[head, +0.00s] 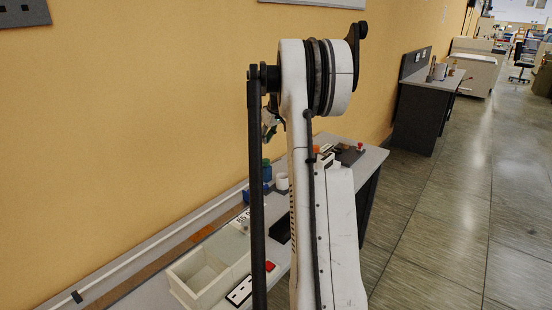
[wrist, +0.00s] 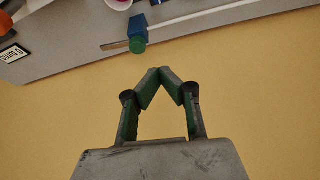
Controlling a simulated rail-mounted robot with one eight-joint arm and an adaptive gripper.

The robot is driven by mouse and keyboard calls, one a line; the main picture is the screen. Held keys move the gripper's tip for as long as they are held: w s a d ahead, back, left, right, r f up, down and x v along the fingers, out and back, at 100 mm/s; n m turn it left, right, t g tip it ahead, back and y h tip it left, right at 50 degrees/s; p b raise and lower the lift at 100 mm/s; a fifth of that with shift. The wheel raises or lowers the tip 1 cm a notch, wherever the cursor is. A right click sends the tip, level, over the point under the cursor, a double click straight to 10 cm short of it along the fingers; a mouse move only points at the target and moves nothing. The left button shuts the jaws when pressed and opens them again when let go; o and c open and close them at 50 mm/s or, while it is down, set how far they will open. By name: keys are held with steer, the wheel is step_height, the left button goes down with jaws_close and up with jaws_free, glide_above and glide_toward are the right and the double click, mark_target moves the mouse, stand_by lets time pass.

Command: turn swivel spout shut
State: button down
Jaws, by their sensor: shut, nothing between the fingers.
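My gripper (wrist: 158,72) is shut and empty in the wrist view, its green-padded fingertips meeting in front of the yellow wall. A blue fitting (wrist: 137,25) with a round green end (wrist: 138,45) is just beyond the fingertips, apart from them, at the bench edge. In the head view the blue piece (head: 262,188) stands near the wall, with green on top. I cannot tell which part is the swivel spout or how it is turned. In the head view my gripper (head: 269,122) is small and partly hidden by my arm.
A white cup (head: 282,182) stands beside the blue piece. A pale open bin (head: 205,270) and a red-marked item (head: 270,266) lie nearer on the bench. A red knob (head: 360,147) is at the far end. The yellow wall (head: 150,130) runs close behind.

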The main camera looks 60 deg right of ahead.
glide_toward(276, 161)
steer(key=s+a+r, duration=0.1)
steer(key=s, duration=0.5)
steer(key=x, duration=0.5)
steer(key=p+x, duration=0.1)
steer(key=x, duration=0.4)
steer(key=shift+w+a+f, duration=0.1)
steer(key=shift+a, duration=0.1)
steer(key=shift+w+d+p, duration=0.2)
steer(key=shift+w+p, duration=0.1)
steer(key=shift+w, duration=0.9)
steer(key=shift+w+d, duration=0.15)
steer(key=shift+w, duration=0.55)
steer(key=shift+w+d+n+y+b, duration=0.3)
steer(key=shift+w+n+b, duration=0.25)
steer(key=shift+b, duration=0.35)
steer(key=shift+w+r, duration=0.15)
steer(key=shift+r, duration=0.05)
steer(key=shift+w, duration=0.1)
